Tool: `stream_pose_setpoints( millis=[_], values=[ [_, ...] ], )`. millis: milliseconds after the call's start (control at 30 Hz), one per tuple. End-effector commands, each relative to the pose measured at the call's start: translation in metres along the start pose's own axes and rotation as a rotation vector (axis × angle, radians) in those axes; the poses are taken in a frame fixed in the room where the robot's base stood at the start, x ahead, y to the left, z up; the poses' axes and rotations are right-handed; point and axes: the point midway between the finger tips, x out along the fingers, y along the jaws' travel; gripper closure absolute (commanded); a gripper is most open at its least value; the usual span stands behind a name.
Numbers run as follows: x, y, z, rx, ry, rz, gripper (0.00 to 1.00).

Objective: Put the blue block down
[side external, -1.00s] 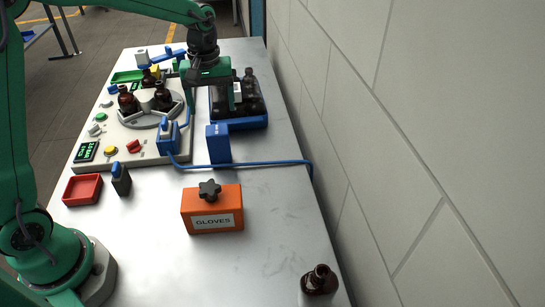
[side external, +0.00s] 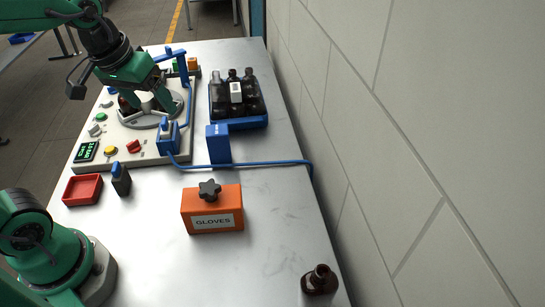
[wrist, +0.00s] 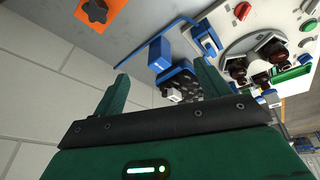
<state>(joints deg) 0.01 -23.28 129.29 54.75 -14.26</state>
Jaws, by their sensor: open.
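The blue block (side external: 218,143) stands upright on the metal table, to the right of the white panel. It also shows in the wrist view (wrist: 160,52), beyond my fingers and apart from them. My gripper (side external: 150,103) is over the round bottle holder on the panel, to the left of and farther back than the block. In the wrist view my gripper (wrist: 162,80) has its two green fingers spread wide, with nothing held between them.
A blue rack (side external: 240,125) of dark bottles stands behind the block. A blue cable (side external: 255,163) runs along the table close to it. An orange GLOVES box (side external: 212,210), a red tray (side external: 83,189) and a lone amber bottle (side external: 320,281) stand nearer. The front middle table is clear.

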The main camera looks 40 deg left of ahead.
Motion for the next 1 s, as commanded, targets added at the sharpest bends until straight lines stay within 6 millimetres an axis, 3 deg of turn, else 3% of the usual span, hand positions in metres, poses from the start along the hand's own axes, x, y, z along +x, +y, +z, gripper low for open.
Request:
stream_pose_setpoints(
  millis=[200,400,1000],
  values=[
    [-0.012,-0.009,0.035,0.124,0.082,0.015,0.25],
    [-0.015,-0.015,0.057,0.212,0.135,0.019,0.25],
    [-0.014,-0.017,0.066,0.249,0.155,0.019,0.25]
  ],
)
